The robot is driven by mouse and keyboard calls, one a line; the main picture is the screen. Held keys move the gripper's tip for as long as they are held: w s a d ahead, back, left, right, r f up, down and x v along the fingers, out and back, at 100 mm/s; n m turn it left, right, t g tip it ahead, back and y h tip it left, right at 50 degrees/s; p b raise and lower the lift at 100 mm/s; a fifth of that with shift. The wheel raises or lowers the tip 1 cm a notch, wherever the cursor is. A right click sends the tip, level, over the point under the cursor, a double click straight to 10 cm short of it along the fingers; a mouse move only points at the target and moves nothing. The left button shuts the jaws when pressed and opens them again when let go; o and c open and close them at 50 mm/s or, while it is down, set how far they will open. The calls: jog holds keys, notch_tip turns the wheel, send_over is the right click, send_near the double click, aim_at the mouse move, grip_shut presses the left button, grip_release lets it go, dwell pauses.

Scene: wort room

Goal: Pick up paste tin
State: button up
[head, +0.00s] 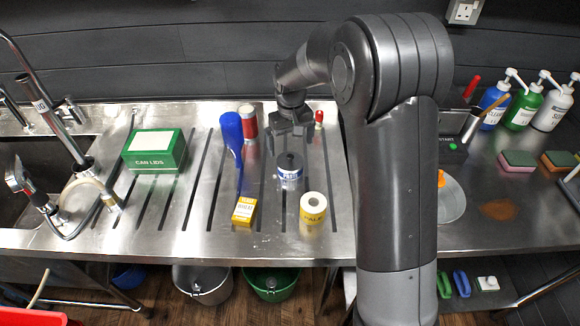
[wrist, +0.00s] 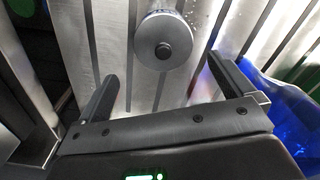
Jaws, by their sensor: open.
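The paste tin (head: 289,171) is a short round tin with a blue and white label and a dark lid with a black knob. It stands upright on the ribbed steel drainer in the head view. In the wrist view the tin (wrist: 165,42) shows from above, its grey lid and black knob beyond the fingertips, between their lines. My gripper (wrist: 165,85) is open and empty, its two dark fingers spread wide. In the head view my gripper (head: 290,128) is above and behind the tin, apart from it; its fingertips are hard to make out there.
A small red-topped item (head: 319,119) is right. A green box (head: 155,150) is further left.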

aim_at(290, 155)
notch_tip(290, 155, down, 2)
jog(key=shift+f, duration=0.1)
jog(key=f, duration=0.3)
jog(key=s+f, duration=0.1)
jog(key=f, duration=0.1)
jog(key=shift+a+f, duration=0.15)
jog(key=shift+f, duration=0.1)
jog(key=c, duration=1.6)
jog(key=shift+r, duration=0.1)
jog(key=shift+c, duration=0.2)
